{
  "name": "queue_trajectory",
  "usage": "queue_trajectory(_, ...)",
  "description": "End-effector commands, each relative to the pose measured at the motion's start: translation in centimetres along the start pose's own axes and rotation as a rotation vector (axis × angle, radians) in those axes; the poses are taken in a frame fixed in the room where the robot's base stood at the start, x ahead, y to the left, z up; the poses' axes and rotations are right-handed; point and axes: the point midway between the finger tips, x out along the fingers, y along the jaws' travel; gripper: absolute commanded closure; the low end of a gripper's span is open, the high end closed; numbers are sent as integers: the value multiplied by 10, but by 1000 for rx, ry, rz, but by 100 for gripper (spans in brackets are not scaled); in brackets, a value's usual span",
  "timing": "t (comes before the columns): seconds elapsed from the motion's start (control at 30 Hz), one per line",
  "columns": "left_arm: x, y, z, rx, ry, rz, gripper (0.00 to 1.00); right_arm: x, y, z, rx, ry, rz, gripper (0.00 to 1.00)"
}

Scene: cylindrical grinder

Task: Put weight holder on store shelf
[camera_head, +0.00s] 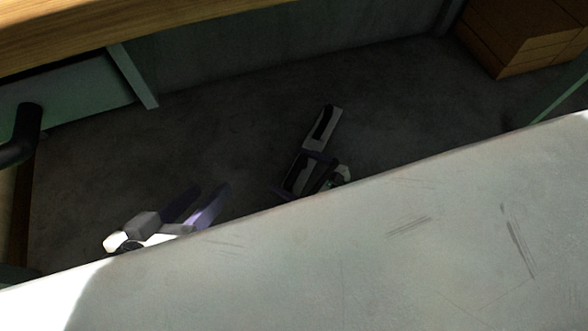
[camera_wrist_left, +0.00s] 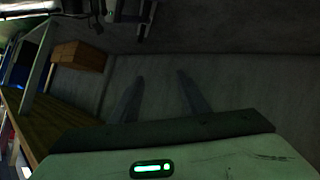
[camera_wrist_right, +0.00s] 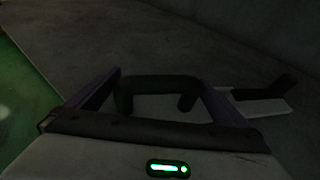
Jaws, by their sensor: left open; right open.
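The weight holder appears to be the pale flat piece with black handles (camera_head: 322,128) low on the dark floor in the head view. In the right wrist view one black handle (camera_wrist_right: 160,86) stands between my fingers, and a pale plate with a second handle (camera_wrist_right: 275,106) shows to the right. My right gripper (camera_head: 303,172) is open around the near handle; contact cannot be told. My left gripper (camera_head: 206,200) is open and empty, left of the holder. Its fingers (camera_wrist_left: 158,95) are spread in the left wrist view. I cannot identify the store shelf.
A wooden top (camera_head: 100,28) with grey-green panels (camera_head: 75,100) stands at upper left. A brown box (camera_head: 525,35) is at upper right, before a grey wall (camera_head: 270,45). A dark curved bar (camera_head: 25,130) is at far left. The floor between is clear.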

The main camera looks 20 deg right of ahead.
Motion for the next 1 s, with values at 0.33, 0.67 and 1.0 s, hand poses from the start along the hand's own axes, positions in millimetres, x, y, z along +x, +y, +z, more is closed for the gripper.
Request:
queue_trajectory(0.33,-2,-9,5,23,-65,-49,58,-60,1,3,0,4,0,0)
queue_trajectory(0.67,1,-25,26,41,-149,-100,58,-114,0,2,1,1,0,0)
queue_trajectory(1.0,3,-28,29,44,-159,-107,58,-121,0,1,0,0,0,0)
